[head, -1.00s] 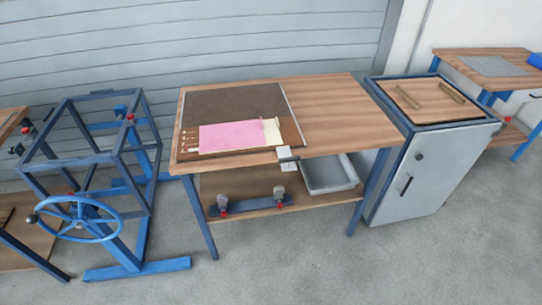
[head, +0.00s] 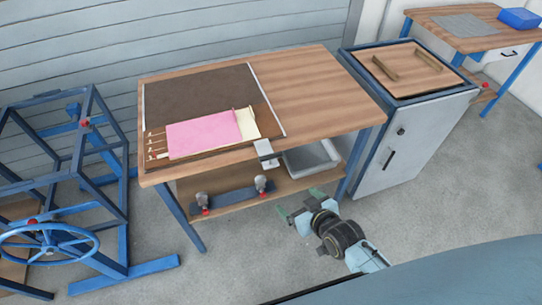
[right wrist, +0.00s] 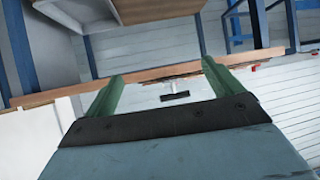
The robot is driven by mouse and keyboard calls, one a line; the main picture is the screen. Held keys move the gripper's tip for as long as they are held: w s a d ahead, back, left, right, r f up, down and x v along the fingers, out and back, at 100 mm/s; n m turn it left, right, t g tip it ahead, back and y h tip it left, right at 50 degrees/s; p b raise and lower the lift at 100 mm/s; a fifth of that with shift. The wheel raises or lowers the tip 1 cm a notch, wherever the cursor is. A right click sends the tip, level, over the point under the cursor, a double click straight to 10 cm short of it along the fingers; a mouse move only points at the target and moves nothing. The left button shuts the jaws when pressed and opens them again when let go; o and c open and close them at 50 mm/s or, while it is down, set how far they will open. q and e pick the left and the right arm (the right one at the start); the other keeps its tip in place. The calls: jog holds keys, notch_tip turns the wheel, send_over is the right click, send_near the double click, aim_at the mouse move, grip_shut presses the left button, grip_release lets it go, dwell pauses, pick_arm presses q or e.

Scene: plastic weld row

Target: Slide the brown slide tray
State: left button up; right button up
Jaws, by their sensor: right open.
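The brown slide tray (head: 268,127) lies on the wooden bench, at the front of a dark brown sheet framed by pale rails. A pink sheet (head: 203,134) and a cream piece (head: 248,123) cover most of it. A pale bracket (head: 265,150) sits at the bench's front edge by the tray's right end. My right gripper (head: 298,204) is open and empty, in front of the bench and below its top, apart from the bracket. In the right wrist view its green fingers (right wrist: 160,75) point toward the bench edge, with a dark handle bar (right wrist: 175,96) showing between them. My left gripper is out of view.
A grey bin (head: 312,158) and a blue bar with two knobs (head: 232,198) rest on the lower shelf. A grey cabinet (head: 425,135) stands at the right and a blue frame with handwheel (head: 55,240) at the left. The bench top's right part is clear.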

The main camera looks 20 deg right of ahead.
jog(key=t, duration=0.2)
send_near(272, 159)
jog(key=s+d, duration=0.1)
jog(key=s, duration=0.1)
pick_arm(q)
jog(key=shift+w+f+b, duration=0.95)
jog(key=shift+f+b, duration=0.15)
jog(key=shift+b, duration=0.1)
pick_arm(e)
jog(key=shift+y, duration=0.3)
jog(key=x, duration=1.3)
jog(key=shift+w+f, duration=0.1)
jog(key=shift+w, duration=0.1)
jog(key=shift+c, duration=0.4)
